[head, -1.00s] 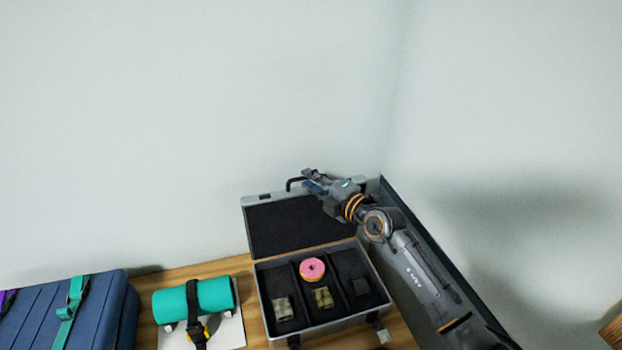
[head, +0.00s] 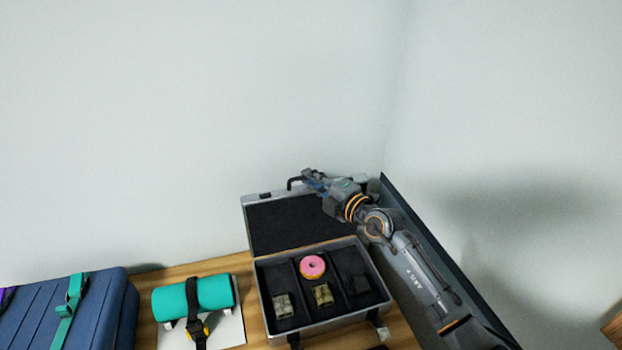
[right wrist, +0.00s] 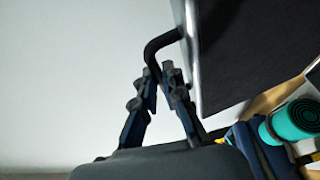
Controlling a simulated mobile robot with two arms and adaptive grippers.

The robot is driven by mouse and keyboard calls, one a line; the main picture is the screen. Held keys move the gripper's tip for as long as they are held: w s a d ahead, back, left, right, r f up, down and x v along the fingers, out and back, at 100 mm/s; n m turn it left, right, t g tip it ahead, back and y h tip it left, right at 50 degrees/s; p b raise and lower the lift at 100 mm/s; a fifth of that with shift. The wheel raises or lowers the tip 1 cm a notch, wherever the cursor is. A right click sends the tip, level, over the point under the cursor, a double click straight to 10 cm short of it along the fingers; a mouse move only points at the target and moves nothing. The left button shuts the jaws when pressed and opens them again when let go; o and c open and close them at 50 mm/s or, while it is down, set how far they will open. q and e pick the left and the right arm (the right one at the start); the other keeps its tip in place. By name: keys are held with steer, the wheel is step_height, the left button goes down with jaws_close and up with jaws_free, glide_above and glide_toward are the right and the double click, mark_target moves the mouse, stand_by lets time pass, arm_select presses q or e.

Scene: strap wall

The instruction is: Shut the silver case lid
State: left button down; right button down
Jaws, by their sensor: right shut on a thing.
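The silver case (head: 330,326) stands on the wooden table with its lid (head: 283,225) raised at the back, its dark lining facing me. The lid's black carry handle (head: 291,183) is at its top edge. My right gripper (head: 310,178) is at that edge. In the right wrist view my right gripper (right wrist: 164,82) has its fingertips closed on the lower end of the handle (right wrist: 154,48), beside the lid (right wrist: 245,45). The exact contact is partly hidden. My left gripper is not in view.
Inside the case are a pink donut (head: 312,267) and several small blocks. Left of it, a teal roll (head: 193,297) with a black strap lies on a white board, and a blue case (head: 95,310) stands further left. Walls rise close behind and right.

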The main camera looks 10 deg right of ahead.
steer(key=s+d+f+n+t+y+b, duration=0.1)
steer(key=s+f+t+y+b, duration=0.1)
steer(key=s+b, duration=0.5)
steer(key=s+d+f+n+t+y+b, duration=0.2)
steer(key=s+f+b, duration=0.2)
steer(key=b, duration=1.1)
steer(key=shift+s, duration=1.75)
steer(key=c, duration=1.7)
jaws_free()
steer(key=shift+f, duration=0.1)
steer(key=v, duration=1.2)
steer(key=shift+f, duration=0.25)
steer(key=shift+w+a, duration=0.1)
steer(key=shift+a, duration=0.05)
